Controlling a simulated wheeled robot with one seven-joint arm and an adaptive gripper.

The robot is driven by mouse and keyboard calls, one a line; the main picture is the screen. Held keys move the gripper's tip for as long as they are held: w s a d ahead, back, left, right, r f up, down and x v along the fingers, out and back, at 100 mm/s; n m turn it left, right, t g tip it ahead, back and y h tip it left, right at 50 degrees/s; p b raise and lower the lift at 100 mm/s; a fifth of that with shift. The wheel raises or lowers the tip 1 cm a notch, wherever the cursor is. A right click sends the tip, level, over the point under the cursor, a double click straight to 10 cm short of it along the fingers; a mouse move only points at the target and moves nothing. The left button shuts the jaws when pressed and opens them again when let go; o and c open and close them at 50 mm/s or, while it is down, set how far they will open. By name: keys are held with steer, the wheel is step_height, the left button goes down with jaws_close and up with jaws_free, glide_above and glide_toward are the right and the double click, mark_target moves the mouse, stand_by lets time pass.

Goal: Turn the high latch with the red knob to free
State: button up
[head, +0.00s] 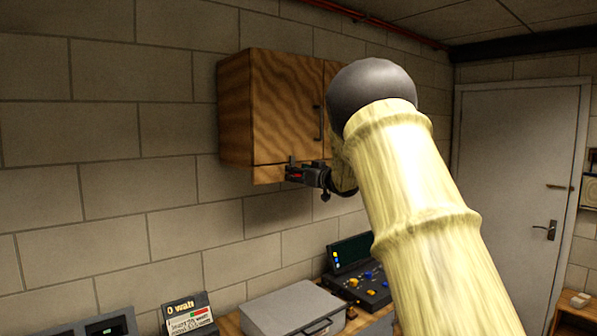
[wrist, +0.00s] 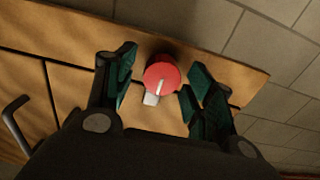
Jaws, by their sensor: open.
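The red knob (wrist: 162,76) of the latch shows in the wrist view on the lower strip of the wooden wall cabinet (head: 265,110). It has a white pointer mark, and a pale tab (wrist: 151,99) sticks out beside it. My gripper (wrist: 160,88) is open, with one dark green-padded finger on each side of the knob. I see no clear contact between the fingers and the knob. In the head view my gripper (head: 294,173) is at the cabinet's bottom edge, with a small bit of red showing by its fingers. My arm hides the cabinet's right part.
A dark door handle (head: 317,123) stands out from the cabinet front; a dark handle (wrist: 16,125) also shows in the wrist view. Below are a grey case (head: 290,310), a control panel (head: 361,283) and a small sign (head: 188,315). The wall beneath the cabinet is clear.

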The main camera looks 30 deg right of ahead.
steer(key=c, duration=1)
steer(key=shift+a+n+b, duration=0.1)
steer(key=shift+n+b, duration=0.2)
steer(key=shift+b, duration=0.05)
steer(key=n+b, duration=1.3)
steer(key=n, duration=0.1)
steer(key=shift+a+f+b, duration=0.15)
steer(key=shift+f+b, duration=0.15)
steer(key=shift+f, duration=0.1)
steer(key=shift+r+n+b, duration=0.1)
steer(key=shift+n+b, duration=1.15)
steer(key=shift+n, duration=0.45)
